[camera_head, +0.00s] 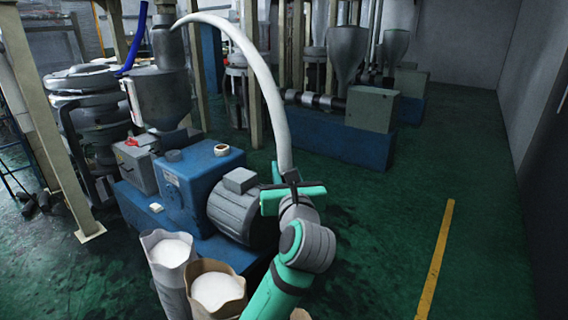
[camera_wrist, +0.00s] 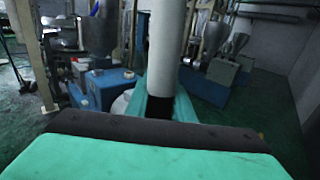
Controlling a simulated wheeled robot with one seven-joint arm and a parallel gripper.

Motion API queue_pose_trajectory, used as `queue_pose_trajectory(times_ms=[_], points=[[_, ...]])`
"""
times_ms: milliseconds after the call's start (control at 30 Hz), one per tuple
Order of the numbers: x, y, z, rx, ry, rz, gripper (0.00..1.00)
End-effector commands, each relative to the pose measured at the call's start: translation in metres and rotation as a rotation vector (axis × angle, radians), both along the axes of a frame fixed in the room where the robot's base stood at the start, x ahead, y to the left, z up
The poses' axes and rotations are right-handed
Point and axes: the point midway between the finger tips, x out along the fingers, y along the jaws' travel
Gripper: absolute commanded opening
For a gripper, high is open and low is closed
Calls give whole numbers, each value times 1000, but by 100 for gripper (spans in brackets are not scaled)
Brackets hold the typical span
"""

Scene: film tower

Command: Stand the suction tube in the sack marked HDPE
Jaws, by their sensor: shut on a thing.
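The suction tube (camera_head: 262,75) is a long pale hose that arcs from the top of a grey hopper down to my gripper (camera_head: 291,186). My gripper is shut on its lower part, to the right of the motor and above the floor. In the wrist view the tube (camera_wrist: 165,45) rises upright between the fingers (camera_wrist: 160,106). Its lower end is hidden by my gripper. A white sack (camera_head: 172,285) and a brown sack (camera_head: 207,309), both open with white granules inside, stand at the front, left of my arm. No HDPE marking is readable on either.
A blue machine base (camera_head: 207,165) with a grey motor (camera_head: 241,208) stands behind the sacks. The grey hopper (camera_head: 160,92) is at its left. A tan rim (camera_head: 300,314) shows at the bottom edge. Green floor (camera_head: 390,220) is free at the right, with a yellow line (camera_head: 437,255).

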Motion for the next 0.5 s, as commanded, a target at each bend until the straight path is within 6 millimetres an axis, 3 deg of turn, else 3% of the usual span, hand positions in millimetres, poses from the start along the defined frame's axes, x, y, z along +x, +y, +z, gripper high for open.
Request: queue_pose_trajectory(times_ms=[500], points=[[0, 0, -32, 0, -2, 0, 0]])
